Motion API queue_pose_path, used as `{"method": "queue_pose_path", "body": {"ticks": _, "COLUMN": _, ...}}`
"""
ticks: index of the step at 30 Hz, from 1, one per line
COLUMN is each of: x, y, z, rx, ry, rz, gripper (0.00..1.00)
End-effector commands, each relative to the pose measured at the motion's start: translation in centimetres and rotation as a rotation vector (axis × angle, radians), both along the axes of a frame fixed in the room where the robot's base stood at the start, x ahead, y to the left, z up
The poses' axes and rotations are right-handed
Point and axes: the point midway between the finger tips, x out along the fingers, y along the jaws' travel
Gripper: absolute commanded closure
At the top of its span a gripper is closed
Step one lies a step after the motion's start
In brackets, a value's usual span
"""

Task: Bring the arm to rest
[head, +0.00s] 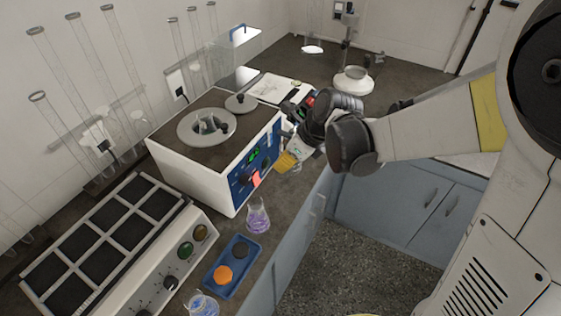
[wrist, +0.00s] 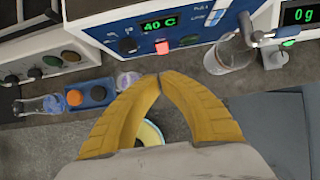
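My gripper (head: 286,162) hangs at the end of my arm, in front of the blue front panel of a white bath-like instrument (head: 226,150). In the wrist view its two yellow fingers (wrist: 159,76) curve together and their tips meet. Nothing shows held between the tips. The fingertips appear close to the instrument's panel, which carries a green "40 C" display (wrist: 158,24) and a red switch (wrist: 162,47). I cannot tell the exact gap. My arm reaches in from the right in the head view.
A flask with purple liquid (head: 258,216) and a blue tray (head: 227,284) with an orange and a dark cap stand before the instrument. A block heater (head: 125,240) is at left. A glass beaker (wrist: 228,55) stands right of the fingers. Open floor (head: 350,270) lies below.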

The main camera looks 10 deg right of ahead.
Motion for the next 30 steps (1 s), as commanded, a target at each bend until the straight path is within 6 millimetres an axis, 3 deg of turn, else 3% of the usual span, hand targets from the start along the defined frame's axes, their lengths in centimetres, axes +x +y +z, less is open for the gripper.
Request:
{"method": "queue_pose_path", "body": {"ticks": 7, "x": -0.1, "y": 0.0, "z": 0.1, "rx": -0.004, "ry": -0.006, "rz": 0.009, "gripper": 1.00}}
{"method": "queue_pose_path", "body": {"ticks": 11, "x": -1.0, "y": -0.8, "z": 1.4, "rx": -0.072, "ry": -0.075, "rz": 0.119, "gripper": 1.00}}
{"method": "queue_pose_path", "body": {"ticks": 14, "x": -2.8, "y": -2.2, "z": 3.5, "rx": -0.198, "ry": -0.191, "rz": 0.324, "gripper": 1.00}}
{"method": "queue_pose_path", "body": {"ticks": 21, "x": -9.0, "y": -6.5, "z": 8.1, "rx": -0.655, "ry": -0.483, "rz": 1.025, "gripper": 1.00}}
{"method": "queue_pose_path", "body": {"ticks": 27, "x": -13.6, "y": -9.3, "z": 9.5, "rx": -1.010, "ry": -0.590, "rz": 1.582, "gripper": 1.00}}
{"method": "queue_pose_path", "body": {"ticks": 30, "x": -15.0, "y": -10.2, "z": 9.7, "rx": -1.126, "ry": -0.600, "rz": 1.777, "gripper": 1.00}}
